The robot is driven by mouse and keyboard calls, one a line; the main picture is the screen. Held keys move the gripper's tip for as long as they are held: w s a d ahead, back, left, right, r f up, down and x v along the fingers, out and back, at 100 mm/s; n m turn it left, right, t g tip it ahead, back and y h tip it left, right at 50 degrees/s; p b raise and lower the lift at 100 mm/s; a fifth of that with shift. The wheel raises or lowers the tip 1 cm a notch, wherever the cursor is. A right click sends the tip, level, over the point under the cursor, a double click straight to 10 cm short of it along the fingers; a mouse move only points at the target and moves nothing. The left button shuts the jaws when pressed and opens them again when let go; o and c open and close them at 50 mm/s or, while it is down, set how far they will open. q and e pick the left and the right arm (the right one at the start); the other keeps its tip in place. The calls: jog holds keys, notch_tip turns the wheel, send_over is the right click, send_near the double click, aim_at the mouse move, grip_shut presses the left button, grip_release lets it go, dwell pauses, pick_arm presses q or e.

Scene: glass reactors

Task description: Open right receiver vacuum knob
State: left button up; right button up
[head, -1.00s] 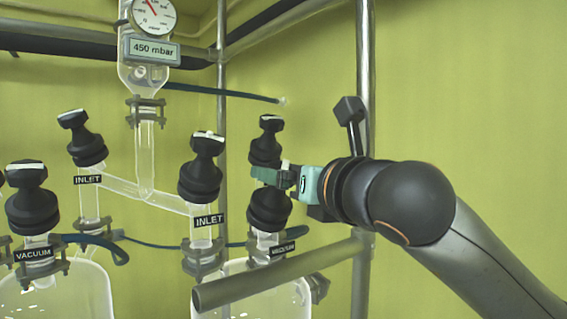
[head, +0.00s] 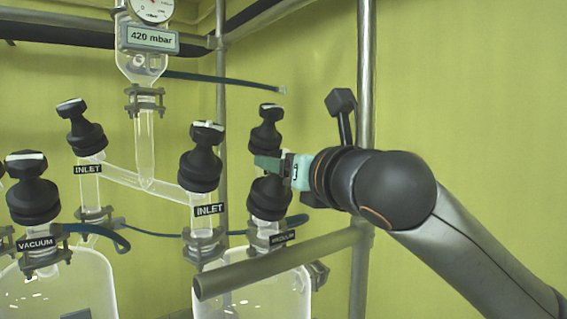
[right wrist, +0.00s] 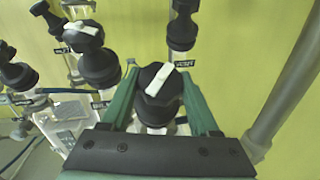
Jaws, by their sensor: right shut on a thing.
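The right receiver vacuum knob (head: 268,200) is black and sits above a VACUUM label (head: 284,237) on the right receiver (head: 262,290). My right gripper (head: 272,165) comes in from the right and hides the knob's top in the head view. In the right wrist view the knob (right wrist: 163,88) stands between the green fingers of my right gripper (right wrist: 160,100), which is shut on it. A white bar on the knob's top lies diagonally, from lower left to upper right. My left gripper is not in view.
Another black knob (head: 266,130) rises just behind my gripper. An INLET knob (head: 202,160) stands close to the left. A thick grey bar (head: 280,262) crosses in front, below my arm, and joins a vertical pole (head: 362,200). The display (head: 150,39) reads 420 mbar.

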jog(key=c, duration=0.4)
jog(key=shift+d+n+y, duration=0.1)
jog(key=shift+n+y, duration=0.2)
jog(key=shift+n, duration=0.1)
